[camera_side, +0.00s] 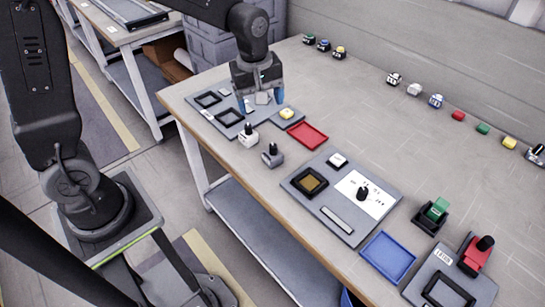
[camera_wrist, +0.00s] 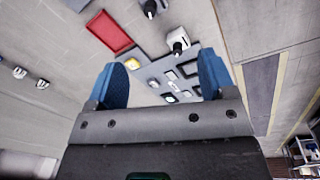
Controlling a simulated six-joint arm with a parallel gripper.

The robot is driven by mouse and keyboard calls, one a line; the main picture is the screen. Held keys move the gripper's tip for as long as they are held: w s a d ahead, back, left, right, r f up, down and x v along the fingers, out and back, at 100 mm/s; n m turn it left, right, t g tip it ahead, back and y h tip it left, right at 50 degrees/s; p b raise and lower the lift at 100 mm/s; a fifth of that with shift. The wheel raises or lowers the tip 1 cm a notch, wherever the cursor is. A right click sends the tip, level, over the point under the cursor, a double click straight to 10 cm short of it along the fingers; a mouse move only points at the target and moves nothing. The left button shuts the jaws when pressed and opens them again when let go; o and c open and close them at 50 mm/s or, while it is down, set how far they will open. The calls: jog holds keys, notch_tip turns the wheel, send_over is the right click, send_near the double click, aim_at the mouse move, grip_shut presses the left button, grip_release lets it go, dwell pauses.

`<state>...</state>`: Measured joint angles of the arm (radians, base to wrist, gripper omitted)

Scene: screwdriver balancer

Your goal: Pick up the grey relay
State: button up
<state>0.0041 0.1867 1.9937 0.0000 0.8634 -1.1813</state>
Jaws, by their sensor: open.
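My gripper (camera_side: 260,97) is open, its blue fingers apart above the grey board (camera_side: 203,117) at the table's left end. In the wrist view the gripper (camera_wrist: 162,70) has nothing clamped between its fingers. A small light grey block shows between the fingers in the side view; I cannot tell if it is a relay. A grey piece with a black knob (camera_side: 271,155) stands on the table in front of the board, apart from the gripper. I cannot tell for sure which piece is the grey relay. A white piece with a black knob (camera_side: 247,138) stands beside it, and also shows in the wrist view (camera_wrist: 177,38).
A yellow-topped piece (camera_side: 286,114) sits close right of the fingers. A second grey board (camera_side: 318,205), a blue tray (camera_side: 388,258) and a green-topped piece (camera_side: 437,210) lie farther right. Several small pieces line the table's back.

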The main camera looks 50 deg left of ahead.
aim_at(273, 146)
jog(key=w+f+n, duration=0.1)
jog(key=f, duration=0.5)
jog(key=w+f+n, duration=0.1)
jog(key=f, duration=0.6)
jog(key=w+f+n+g, duration=0.1)
jog(key=f, duration=0.5)
jog(key=shift+w+d+f, duration=0.15)
jog(key=shift+w+f, duration=0.1)
jog(key=shift+f, duration=0.05)
jog(key=shift+c, duration=0.2)
jog(key=c, duration=1)
jog(key=shift+r, duration=0.15)
